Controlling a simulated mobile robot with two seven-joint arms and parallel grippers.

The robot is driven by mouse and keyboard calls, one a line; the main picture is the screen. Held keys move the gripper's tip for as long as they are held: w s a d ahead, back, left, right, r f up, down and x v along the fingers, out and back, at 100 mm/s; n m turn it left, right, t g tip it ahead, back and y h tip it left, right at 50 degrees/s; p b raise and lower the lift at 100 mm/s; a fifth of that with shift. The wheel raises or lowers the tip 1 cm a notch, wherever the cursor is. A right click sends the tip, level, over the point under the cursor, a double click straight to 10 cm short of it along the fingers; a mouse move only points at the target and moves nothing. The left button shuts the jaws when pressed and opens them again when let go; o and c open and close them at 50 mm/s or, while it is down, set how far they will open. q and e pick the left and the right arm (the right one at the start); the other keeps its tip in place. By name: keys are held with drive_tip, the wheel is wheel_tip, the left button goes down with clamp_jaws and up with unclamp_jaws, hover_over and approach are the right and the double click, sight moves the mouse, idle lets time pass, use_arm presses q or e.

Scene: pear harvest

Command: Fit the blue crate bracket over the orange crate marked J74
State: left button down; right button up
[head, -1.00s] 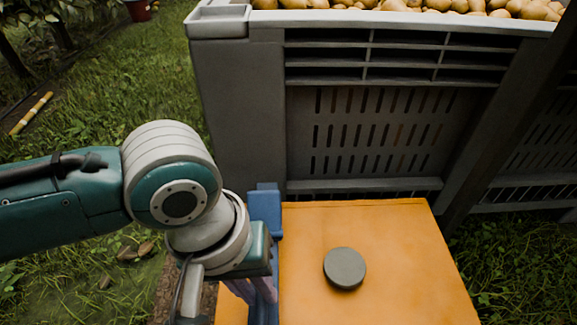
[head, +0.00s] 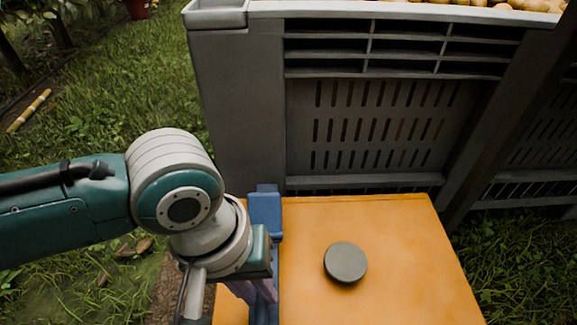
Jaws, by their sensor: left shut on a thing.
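A blue bracket (head: 265,215) stands along the left side of an orange flat-topped block (head: 400,245), and its far end shows past my wrist. My left gripper (head: 262,291) points down and is shut on the bracket; my wrist hides much of the grip. I cannot tell whether the bracket touches the orange side. No J74 mark shows on the orange top, so I cannot tell if this is the named crate. My right gripper is not in view.
A grey round disc (head: 345,262) lies on the orange top. A large grey slatted bin (head: 240,110) holding pears (head: 490,4) stands close behind. Grass is open at the left, with a yellow striped pole (head: 29,110) and a red pot (head: 138,9) farther back.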

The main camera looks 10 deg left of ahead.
use_arm(q)
drive_tip(key=shift+f+b, duration=0.5)
drive_tip(key=shift+f, duration=0.4)
drive_tip(key=c, duration=0.7)
unclamp_jaws()
drive_tip(key=shift+c, duration=0.2)
